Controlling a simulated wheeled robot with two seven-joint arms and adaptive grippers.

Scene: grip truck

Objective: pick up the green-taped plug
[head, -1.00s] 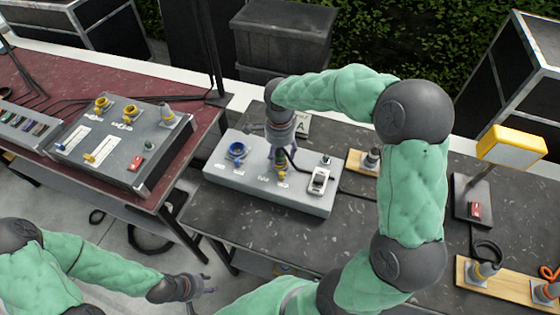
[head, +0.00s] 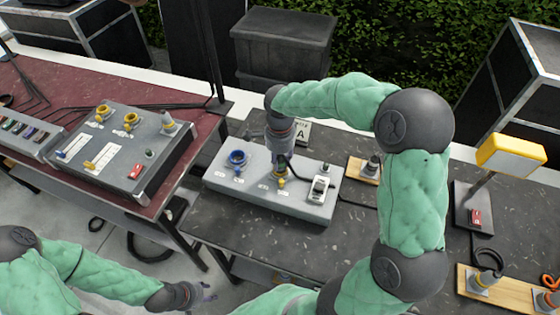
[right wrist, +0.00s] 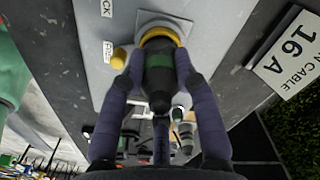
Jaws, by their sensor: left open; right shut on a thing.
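A dark plug with a green tape band (right wrist: 158,62) is between the fingers of my right gripper (right wrist: 155,72), which is shut on it. The plug's front end meets a yellow-ringed socket (right wrist: 158,36) on the light grey box (head: 222,182). I cannot tell how deep the plug sits in it. In the head view my right gripper (head: 280,160) points down over the middle of this box and hides most of the plug. My left gripper (head: 207,291) is open and empty, low in the picture, away from the box.
The box also has a blue socket (head: 237,158) and a white-framed switch (head: 319,189). A plug on a wooden block (head: 366,168) and a lamp with a yellow head (head: 510,153) stand to the right. A second control box (head: 120,160) sits on the red table. Bare grey tabletop lies in front.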

